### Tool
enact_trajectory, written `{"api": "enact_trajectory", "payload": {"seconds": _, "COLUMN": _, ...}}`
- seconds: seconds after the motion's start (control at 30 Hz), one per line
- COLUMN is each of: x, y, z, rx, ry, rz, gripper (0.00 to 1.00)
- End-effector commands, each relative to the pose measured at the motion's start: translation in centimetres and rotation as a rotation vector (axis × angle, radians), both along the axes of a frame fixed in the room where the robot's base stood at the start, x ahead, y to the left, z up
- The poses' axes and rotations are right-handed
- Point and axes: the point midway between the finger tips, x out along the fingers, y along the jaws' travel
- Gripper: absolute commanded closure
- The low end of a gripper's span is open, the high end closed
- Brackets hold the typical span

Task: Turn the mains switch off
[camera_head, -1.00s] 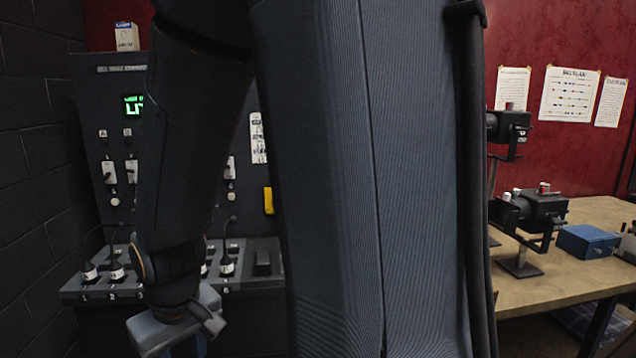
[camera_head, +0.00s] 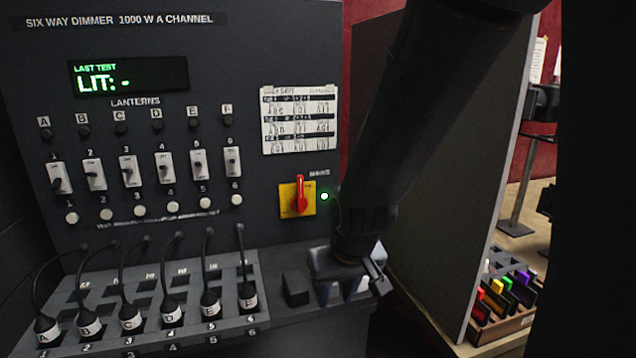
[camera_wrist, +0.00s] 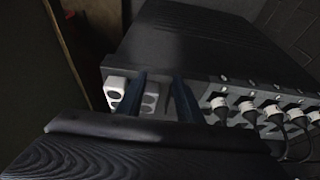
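The mains switch (camera_head: 298,198) is a red handle on a yellow plate at the lower right of the dark dimmer panel in the head view. Its handle stands upright. A small green light (camera_head: 324,196) glows just right of it. My gripper (camera_head: 352,288) is below and to the right of the switch, in front of the panel's lower ledge, apart from the switch. In the wrist view my gripper's two fingers (camera_wrist: 160,95) stand apart with nothing held between them. The switch cannot be made out in the wrist view.
The dimmer panel (camera_head: 230,60) carries a lit display (camera_head: 128,77), a row of white channel switches (camera_head: 127,171) and a paper chart (camera_head: 299,120). Several corded plugs (camera_head: 130,313) sit on the sloped ledge. A grey board (camera_head: 450,190) stands to the right, with a tray of coloured items (camera_head: 500,312) beyond.

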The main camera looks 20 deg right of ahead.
Motion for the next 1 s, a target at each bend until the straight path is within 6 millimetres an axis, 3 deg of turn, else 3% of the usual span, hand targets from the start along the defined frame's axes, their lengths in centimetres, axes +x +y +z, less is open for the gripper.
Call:
{"api": "enact_trajectory", "payload": {"seconds": 0.07, "x": 4.0, "y": -0.2, "z": -0.5, "rx": 0.0, "ry": -0.136, "rz": -0.005, "gripper": 0.67}}
{"api": "enact_trajectory", "payload": {"seconds": 0.17, "x": 9.4, "y": -0.4, "z": 0.5, "rx": 0.002, "ry": -0.349, "rz": -0.008, "gripper": 0.67}}
{"api": "enact_trajectory", "payload": {"seconds": 0.3, "x": 15.7, "y": -0.6, "z": 3.6, "rx": 0.001, "ry": -0.653, "rz": -0.012, "gripper": 0.67}}
{"api": "enact_trajectory", "payload": {"seconds": 0.4, "x": 18.7, "y": -0.6, "z": 6.3, "rx": 0.001, "ry": -0.846, "rz": -0.011, "gripper": 0.67}}
{"api": "enact_trajectory", "payload": {"seconds": 0.5, "x": 20.4, "y": -0.6, "z": 8.9, "rx": 0.001, "ry": -1.004, "rz": -0.01, "gripper": 0.67}}
{"api": "enact_trajectory", "payload": {"seconds": 0.7, "x": 21.6, "y": -0.5, "z": 12.1, "rx": 0.002, "ry": -1.181, "rz": -0.008, "gripper": 0.67}}
{"api": "enact_trajectory", "payload": {"seconds": 0.87, "x": 22.5, "y": -0.4, "z": 12.7, "rx": 0.002, "ry": -1.209, "rz": -0.007, "gripper": 0.67}}
{"api": "enact_trajectory", "payload": {"seconds": 1.0, "x": 24.3, "y": -0.4, "z": 12.8, "rx": 0.003, "ry": -1.209, "rz": -0.006, "gripper": 0.67}}
